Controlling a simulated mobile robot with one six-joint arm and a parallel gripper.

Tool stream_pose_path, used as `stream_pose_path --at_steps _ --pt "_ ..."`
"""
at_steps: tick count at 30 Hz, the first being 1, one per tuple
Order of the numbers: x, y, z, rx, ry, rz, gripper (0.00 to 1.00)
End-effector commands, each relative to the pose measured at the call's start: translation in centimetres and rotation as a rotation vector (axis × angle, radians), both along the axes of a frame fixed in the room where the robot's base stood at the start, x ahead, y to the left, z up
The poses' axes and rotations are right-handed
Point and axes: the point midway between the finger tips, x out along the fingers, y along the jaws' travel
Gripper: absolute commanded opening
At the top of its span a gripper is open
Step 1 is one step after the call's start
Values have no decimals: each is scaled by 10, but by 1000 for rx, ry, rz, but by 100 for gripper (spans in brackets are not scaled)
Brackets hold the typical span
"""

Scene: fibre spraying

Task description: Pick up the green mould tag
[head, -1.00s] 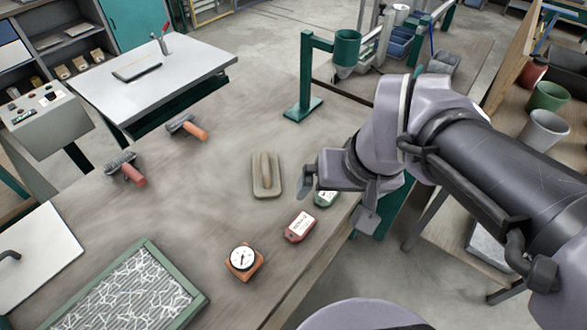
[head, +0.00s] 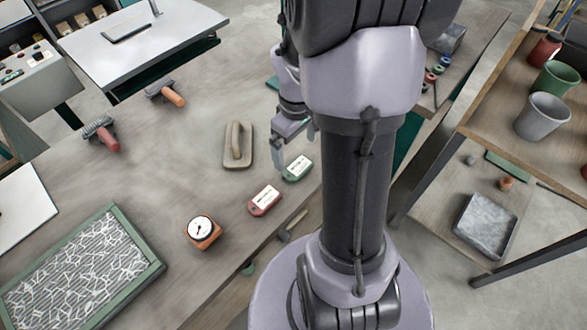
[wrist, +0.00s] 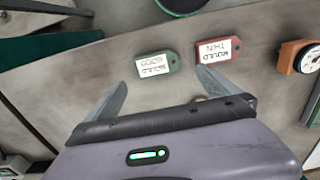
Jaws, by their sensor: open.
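The green mould tag (head: 297,168) lies flat on the workbench near its front edge, beside the red tag (head: 265,200). In the wrist view the green tag (wrist: 157,65) reads "MOULD GOOD" and lies beyond the fingertips, between their lines. The red tag (wrist: 217,50) reads "MOULD THIN" and lies to its right, near the right fingertip's line. My gripper (wrist: 160,78) is open and empty. In the head view my gripper (head: 290,148) is just behind the green tag and partly hidden by my own arm.
A wooden float (head: 238,146) lies behind the tags. An orange-cased dial gauge (head: 202,232) and a green-framed fibre tray (head: 82,265) are to the left. The bench between the float and the tray is clear.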

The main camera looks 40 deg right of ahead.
Motion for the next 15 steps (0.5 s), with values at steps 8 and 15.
stream_pose_path --at_steps 8,15 --pt "0 -1 -38 0 0 0 100" --pt "-1 -5 -83 0 0 0 100"
